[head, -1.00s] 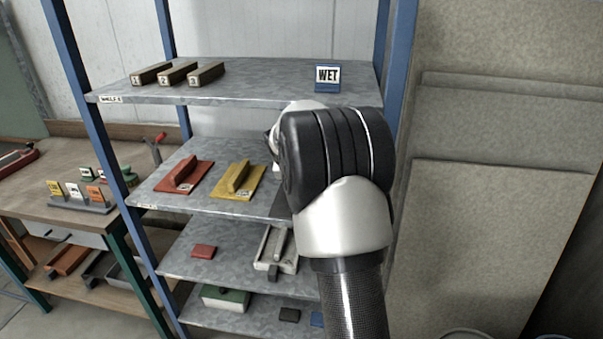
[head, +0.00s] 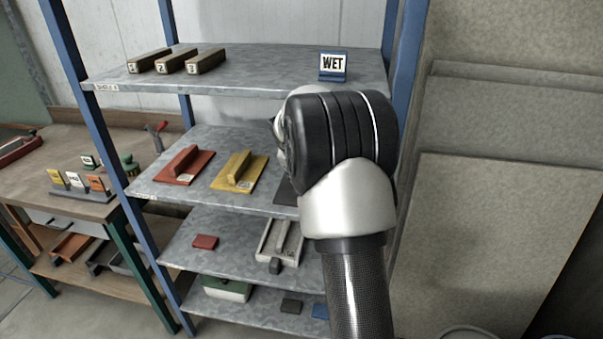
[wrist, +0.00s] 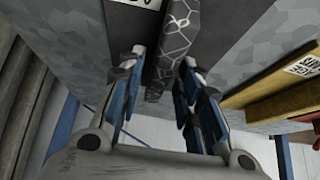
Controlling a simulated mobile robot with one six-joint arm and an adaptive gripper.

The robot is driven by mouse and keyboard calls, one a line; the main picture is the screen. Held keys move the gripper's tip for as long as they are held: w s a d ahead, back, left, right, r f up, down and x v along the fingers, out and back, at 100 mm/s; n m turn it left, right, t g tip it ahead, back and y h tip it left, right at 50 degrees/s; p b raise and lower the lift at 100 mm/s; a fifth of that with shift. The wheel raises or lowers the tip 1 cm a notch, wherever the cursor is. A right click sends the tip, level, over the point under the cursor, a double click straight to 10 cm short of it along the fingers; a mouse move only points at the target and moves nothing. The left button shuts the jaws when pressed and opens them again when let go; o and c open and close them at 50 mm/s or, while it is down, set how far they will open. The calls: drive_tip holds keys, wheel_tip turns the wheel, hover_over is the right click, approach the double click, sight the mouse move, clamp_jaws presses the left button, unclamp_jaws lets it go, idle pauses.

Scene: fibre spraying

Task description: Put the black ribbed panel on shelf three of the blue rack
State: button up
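A dark flat panel (head: 286,192) lies on the second level from the top of the blue rack (head: 99,135), right of a yellow float. Most of it is hidden behind my wrist in the head view. In the wrist view the dark panel (wrist: 143,45) has a raised bar with a cracked grey pattern (wrist: 176,40). My gripper (wrist: 163,66) has its fingers apart on either side of this bar, with a gap visible on the left side. Ribs on the panel cannot be made out. The gripper's fingers are hidden in the head view.
A red float (head: 185,166) and the yellow float (head: 239,172) share that level. The top level holds several numbered bars (head: 177,62) and a WET sign (head: 333,66). A tray (head: 279,241) is below. Large beige boards (head: 500,220) stand close on the right.

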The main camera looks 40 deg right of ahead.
drive_tip(key=shift+o, duration=0.3)
drive_tip(key=shift+r, duration=0.25)
drive_tip(key=shift+s+a+r+p, duration=0.15)
drive_tip(key=shift+r+p, duration=0.35)
drive_tip(key=s+a+r+n+y, duration=0.2)
drive_tip(key=s+a+n, duration=0.3)
drive_tip(key=s+a, duration=1.1)
drive_tip(key=s+a+r+n+y, duration=0.3)
drive_tip(key=s+a+r+n, duration=0.2)
drive_tip(key=s+a, duration=1.2)
drive_tip(key=shift+s+a, duration=0.25)
drive_tip(key=shift+s, duration=0.1)
